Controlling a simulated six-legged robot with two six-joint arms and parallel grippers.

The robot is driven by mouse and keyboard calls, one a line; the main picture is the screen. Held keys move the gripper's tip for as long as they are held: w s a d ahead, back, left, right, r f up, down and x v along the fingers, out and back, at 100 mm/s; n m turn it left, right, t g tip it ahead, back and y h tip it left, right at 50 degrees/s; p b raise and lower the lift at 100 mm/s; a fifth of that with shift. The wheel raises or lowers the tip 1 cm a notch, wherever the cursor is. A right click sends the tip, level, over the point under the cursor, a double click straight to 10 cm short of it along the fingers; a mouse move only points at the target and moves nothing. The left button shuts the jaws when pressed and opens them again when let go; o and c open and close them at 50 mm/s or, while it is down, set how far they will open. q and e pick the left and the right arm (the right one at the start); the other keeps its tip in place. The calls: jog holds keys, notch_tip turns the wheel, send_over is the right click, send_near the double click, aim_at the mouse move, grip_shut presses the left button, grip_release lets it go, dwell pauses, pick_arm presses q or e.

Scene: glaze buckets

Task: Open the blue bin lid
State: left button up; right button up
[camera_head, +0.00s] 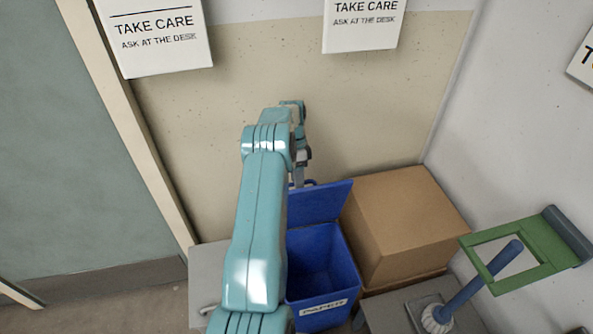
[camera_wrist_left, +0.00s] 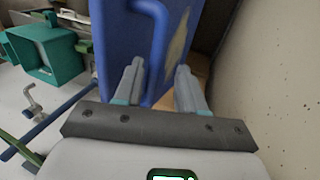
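The blue bin (camera_head: 322,262) stands on the floor against the back wall, with a white "PAPER" label on its front. Its blue lid (camera_head: 322,203) is raised and leans up at the back, so the dark inside shows. My left gripper (camera_head: 300,183) is at the lid's upper left edge, partly hidden by my own arm. In the left wrist view its fingers (camera_wrist_left: 160,85) are apart. The lid (camera_wrist_left: 120,45) and its curved blue handle (camera_wrist_left: 158,25) are in front of them, the handle's lower end between the fingers. My right gripper is not in view.
A cardboard box (camera_head: 400,225) stands right of the bin. A brush with a blue handle (camera_head: 480,280) and a green frame (camera_head: 525,250) are at the lower right. The beige wall (camera_head: 390,110) is close behind the lid.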

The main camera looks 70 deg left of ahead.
pick_arm(q)
jog(key=p+v, duration=1)
jog(key=v, duration=0.1)
jog(key=shift+r, duration=0.3)
jog(key=shift+s+f, duration=0.1)
